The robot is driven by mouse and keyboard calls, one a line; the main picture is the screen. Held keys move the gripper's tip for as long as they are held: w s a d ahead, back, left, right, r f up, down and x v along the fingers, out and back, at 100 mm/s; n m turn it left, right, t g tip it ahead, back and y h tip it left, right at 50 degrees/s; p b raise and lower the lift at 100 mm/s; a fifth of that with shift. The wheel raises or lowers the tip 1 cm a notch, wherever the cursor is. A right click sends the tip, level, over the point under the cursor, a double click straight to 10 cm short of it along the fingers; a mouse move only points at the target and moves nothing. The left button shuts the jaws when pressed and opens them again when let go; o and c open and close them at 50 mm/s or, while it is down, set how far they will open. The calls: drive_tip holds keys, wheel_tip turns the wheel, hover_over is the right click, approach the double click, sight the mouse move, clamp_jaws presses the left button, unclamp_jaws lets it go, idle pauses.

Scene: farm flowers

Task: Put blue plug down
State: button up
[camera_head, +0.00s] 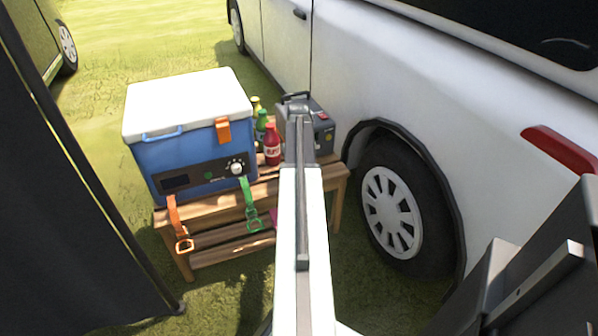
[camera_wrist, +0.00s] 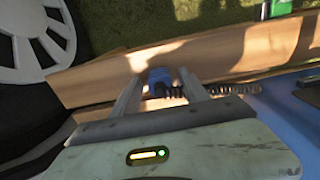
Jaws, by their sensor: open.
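In the wrist view the blue plug (camera_wrist: 160,75) sits between the two fingers of my gripper (camera_wrist: 159,84), with a dark coiled cable (camera_wrist: 225,89) running off to the right. The fingers are open, one on each side of the plug. The plug appears to be at the wooden bench top (camera_wrist: 215,55); whether it fully rests on the wood is hard to tell. In the head view my arm hides the plug and the fingertips.
A blue cooler (camera_head: 192,150) with a white lid stands on the wooden bench (camera_head: 205,213). Bottles (camera_head: 271,145) and a dark grey box (camera_head: 323,133) stand right of it. A white vehicle (camera_head: 375,75) is close on the right. A dark panel (camera_head: 60,200) is at left.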

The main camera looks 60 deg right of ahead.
wheel_tip(320, 180, up, 13)
drive_tip(key=p, duration=1.3)
